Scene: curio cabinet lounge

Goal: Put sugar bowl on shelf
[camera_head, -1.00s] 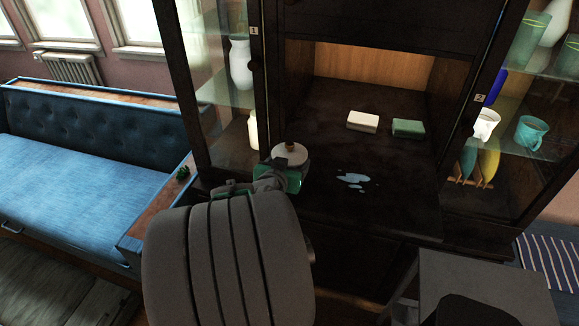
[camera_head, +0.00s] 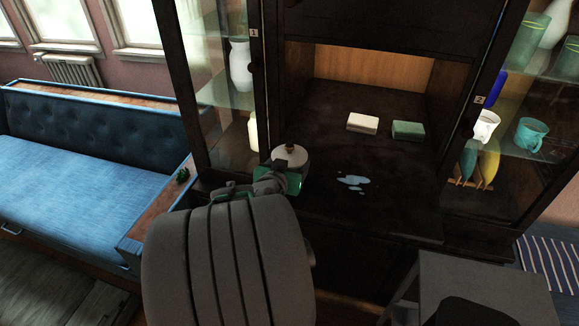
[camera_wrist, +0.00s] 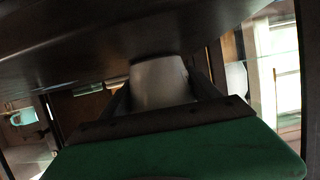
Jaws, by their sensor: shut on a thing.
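The sugar bowl (camera_head: 291,155) is pale and round with a brown knob on its lid. It is at the left front of the cabinet's dark counter. My gripper (camera_head: 284,166) is shut on it, with my arm reaching in from the front and covering its near side. In the wrist view the pale bowl (camera_wrist: 158,82) sits between my two dark fingers (camera_wrist: 160,92). I cannot tell whether the bowl touches the counter. Glass shelves (camera_head: 224,95) show in the left side cabinet, and a glass shelf (camera_head: 552,150) shows in the right one.
A white block (camera_head: 362,122) and a green block (camera_head: 408,130) lie on the counter (camera_head: 345,215), with a pale puddle (camera_head: 353,181) in front. A white vase (camera_head: 241,64) stands at left. A blue sofa (camera_head: 90,160) is at far left.

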